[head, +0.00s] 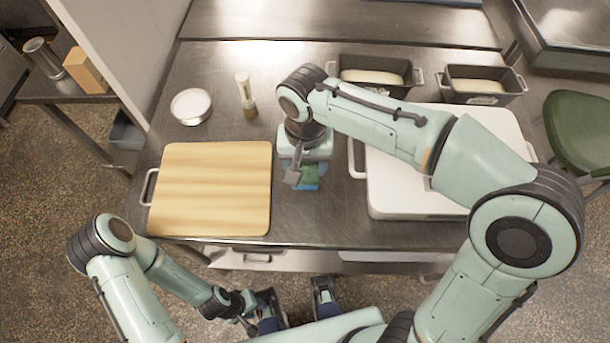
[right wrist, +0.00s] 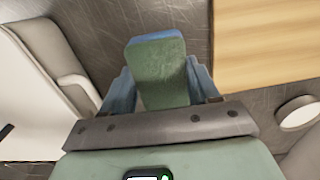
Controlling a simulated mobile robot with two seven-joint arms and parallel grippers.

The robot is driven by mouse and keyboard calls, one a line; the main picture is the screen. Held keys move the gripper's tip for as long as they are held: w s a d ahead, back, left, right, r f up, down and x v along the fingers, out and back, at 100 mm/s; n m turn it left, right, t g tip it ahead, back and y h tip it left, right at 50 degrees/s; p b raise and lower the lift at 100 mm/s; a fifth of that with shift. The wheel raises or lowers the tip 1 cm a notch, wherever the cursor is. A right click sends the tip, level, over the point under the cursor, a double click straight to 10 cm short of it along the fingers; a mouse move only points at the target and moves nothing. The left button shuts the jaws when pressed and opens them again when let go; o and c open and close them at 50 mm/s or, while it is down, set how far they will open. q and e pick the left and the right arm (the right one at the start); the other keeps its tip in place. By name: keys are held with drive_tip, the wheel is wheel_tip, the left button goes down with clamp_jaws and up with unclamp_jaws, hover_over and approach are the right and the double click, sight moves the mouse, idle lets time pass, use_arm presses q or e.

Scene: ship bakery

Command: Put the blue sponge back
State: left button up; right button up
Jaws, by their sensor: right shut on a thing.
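The blue sponge (head: 309,176) has a green face and a blue layer. My right gripper (head: 305,178) is shut on it, low over the steel table between the wooden board and the white container. In the right wrist view, the sponge (right wrist: 158,72) stands between the two blue-grey fingers, its green face toward the camera and its blue edge at the far end. Whether it touches the table is unclear. My left gripper (head: 296,300) is in front of the table at the bottom of the head view, with its fingers apart and nothing between them.
The wooden board (head: 210,190) lies left on the steel table (head: 222,75). The white lidded container (head: 390,190) stands right. A white bowl (head: 190,106) and a small bottle (head: 246,98) are behind the board. Two loaf tins (head: 375,75) with dough stand at the back right.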

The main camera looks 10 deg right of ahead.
sight(305, 177)
drive_tip(key=shift+f+b, duration=0.4)
drive_tip(key=shift+f, duration=2.2)
drive_tip(key=shift+f, duration=0.2)
drive_tip(key=o, duration=0.9)
drive_tip(key=shift+r, duration=0.15)
wheel_tip(305, 177, up, 12)
drive_tip(key=shift+r+p, duration=0.1)
drive_tip(key=shift+p, duration=1.1)
